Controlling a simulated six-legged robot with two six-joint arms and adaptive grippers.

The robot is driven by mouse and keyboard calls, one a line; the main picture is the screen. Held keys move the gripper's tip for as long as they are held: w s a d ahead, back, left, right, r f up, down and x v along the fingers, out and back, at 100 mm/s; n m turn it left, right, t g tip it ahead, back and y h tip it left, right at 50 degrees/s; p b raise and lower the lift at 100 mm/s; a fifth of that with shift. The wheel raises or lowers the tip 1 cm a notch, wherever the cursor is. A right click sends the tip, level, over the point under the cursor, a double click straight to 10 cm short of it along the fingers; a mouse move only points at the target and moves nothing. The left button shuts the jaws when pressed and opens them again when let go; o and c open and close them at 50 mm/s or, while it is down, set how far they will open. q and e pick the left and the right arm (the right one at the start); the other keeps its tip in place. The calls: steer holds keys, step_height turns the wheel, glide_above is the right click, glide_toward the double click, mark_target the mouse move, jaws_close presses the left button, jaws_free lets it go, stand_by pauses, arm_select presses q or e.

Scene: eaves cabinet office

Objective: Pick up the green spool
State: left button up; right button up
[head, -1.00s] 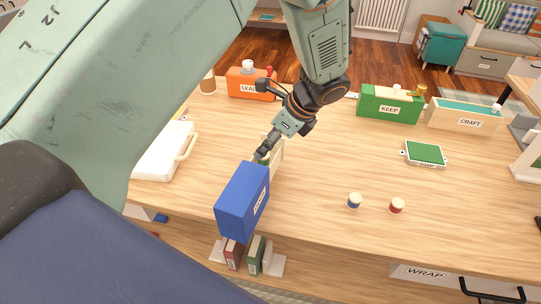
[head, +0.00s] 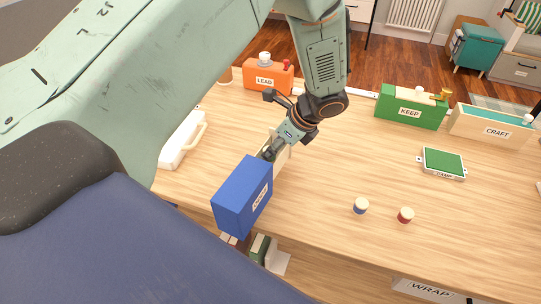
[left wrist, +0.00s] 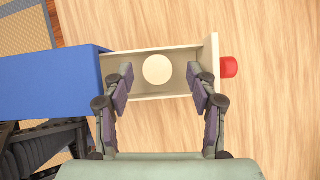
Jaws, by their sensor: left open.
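A blue box (head: 241,198) stands near the front edge of the table with its cream drawer (head: 286,153) pulled out. In the left wrist view, a round cream disc (left wrist: 157,69) sits inside the drawer, seen from above. It resembles the tops of the spools on the table; its side colour is hidden, so I cannot confirm green. My left gripper (head: 268,153) is over the drawer. The left wrist view shows it open (left wrist: 160,82), one finger on each side of the disc, with visible gaps. My right gripper is not in view.
A red knob (left wrist: 229,67) sticks out from the drawer's end. Orange LEAD box (head: 267,80) and green KEEP box (head: 410,108) stand behind. The middle table is clear.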

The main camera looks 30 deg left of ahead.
arm_select(q)
steer(key=shift+s+a+f, duration=0.1)
steer(key=shift+a+f, duration=0.15)
steer(key=shift+f, duration=0.2)
steer(key=shift+s, duration=0.2)
steer(key=shift+w, duration=0.1)
steer(key=shift+w+a+f, duration=0.1)
steer(key=shift+w+f, duration=0.1)
steer(key=c, duration=0.3)
steer(key=shift+s+r, duration=0.2)
steer(key=shift+s, duration=0.05)
steer(key=c, duration=0.5)
steer(key=shift+c, duration=0.5)
steer(key=shift+w+f, duration=0.1)
steer(key=shift+w, duration=0.1)
steer(key=shift+c, duration=0.4)
